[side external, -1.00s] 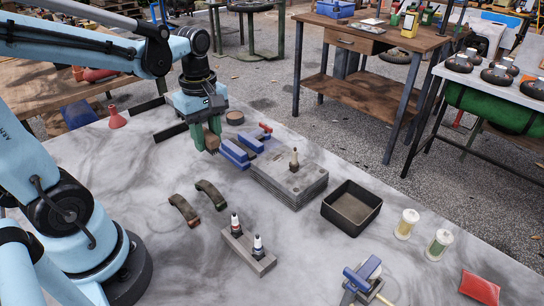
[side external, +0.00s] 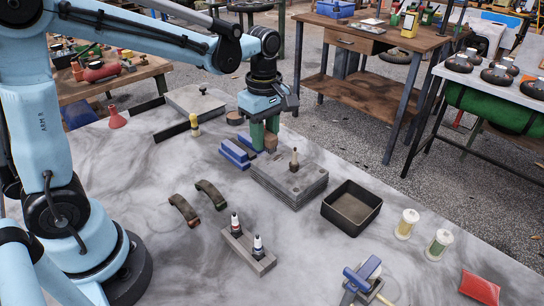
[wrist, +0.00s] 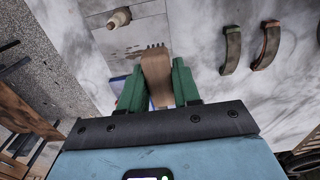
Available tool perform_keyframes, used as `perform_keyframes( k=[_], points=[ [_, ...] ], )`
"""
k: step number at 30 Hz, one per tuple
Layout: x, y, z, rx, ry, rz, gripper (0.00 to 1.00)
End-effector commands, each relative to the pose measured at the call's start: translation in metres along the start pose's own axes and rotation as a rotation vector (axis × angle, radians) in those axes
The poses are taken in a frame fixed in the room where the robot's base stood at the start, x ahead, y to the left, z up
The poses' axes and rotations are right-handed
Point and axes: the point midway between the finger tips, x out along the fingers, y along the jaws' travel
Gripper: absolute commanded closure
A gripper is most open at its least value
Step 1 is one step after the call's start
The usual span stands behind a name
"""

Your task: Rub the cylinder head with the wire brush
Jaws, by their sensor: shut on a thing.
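The cylinder head (side external: 283,187) is a flat, grey, finned metal block near the middle of the table, with a pale-tipped plug standing on its top. My gripper (side external: 264,143) points down at its far edge, shut on the wire brush (side external: 271,143). In the wrist view, the brush's brown wooden body (wrist: 157,80) sits between my green fingers, and its dark bristles reach the edge of the cylinder head (wrist: 135,38). I cannot tell whether the bristles touch the metal.
Blue bars (side external: 236,153) lie just left of the head. A black open tray (side external: 351,208) stands to its right. Two curved shoes (side external: 211,194) and a block with two plugs (side external: 248,252) lie in front. Bare table lies at front left.

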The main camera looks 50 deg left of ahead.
Motion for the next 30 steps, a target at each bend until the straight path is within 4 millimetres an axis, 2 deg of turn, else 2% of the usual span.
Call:
perform_keyframes(
  k=[13,15,17,30],
  points=[
    [0.041,0.000,0.000,0.000,0.000,0.000,0.93],
    [0.056,0.001,0.000,0.000,0.000,0.000,0.93],
    [0.049,0.007,0.000,0.000,0.000,0.000,0.97],
    [0.055,0.047,0.000,0.000,0.000,0.000,0.97]
  ],
)
